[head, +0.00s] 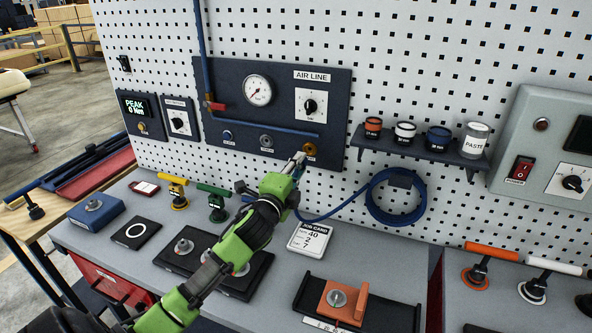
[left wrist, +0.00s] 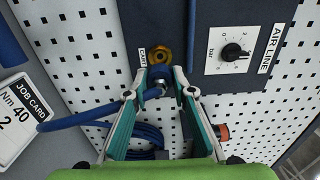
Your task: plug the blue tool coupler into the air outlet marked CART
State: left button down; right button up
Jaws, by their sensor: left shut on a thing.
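The dark AIR LINE panel (head: 325,80) on the pegboard has a row of outlets. The brass-orange outlet (head: 309,149) is the rightmost; in the left wrist view the outlet (left wrist: 160,56) has a CART label (left wrist: 143,57) beside it. My left gripper (head: 296,167) is just below this outlet. The blue hose (left wrist: 85,119) runs from the coupler. My right gripper is not in view.
A coiled blue hose (head: 424,205) hangs right of my gripper, under a shelf (head: 415,148) with several small tins and a paste jar. A job card (head: 310,238) and an orange fixture (head: 350,303) are on the grey bench below. The dial plate (left wrist: 231,52) is beside the outlet.

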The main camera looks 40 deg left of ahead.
pick_arm(q)
jog(key=x, duration=0.2)
jog(key=shift+w+a+f+b, duration=0.1)
jog(key=shift+w+a+b, duration=0.15)
jog(key=shift+b, duration=0.1)
jog(key=shift+w, duration=0.3)
jog(key=shift+w+a, duration=0.1)
jog(key=shift+w, duration=0.4)
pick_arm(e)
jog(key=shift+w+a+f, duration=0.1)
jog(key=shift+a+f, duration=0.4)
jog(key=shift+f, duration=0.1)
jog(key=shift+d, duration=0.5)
pick_arm(q)
jog(key=shift+p, duration=0.35)
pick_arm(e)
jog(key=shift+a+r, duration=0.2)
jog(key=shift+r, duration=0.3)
pick_arm(q)
jog(key=shift+w+a, duration=0.15)
jog(key=shift+w, duration=0.4)
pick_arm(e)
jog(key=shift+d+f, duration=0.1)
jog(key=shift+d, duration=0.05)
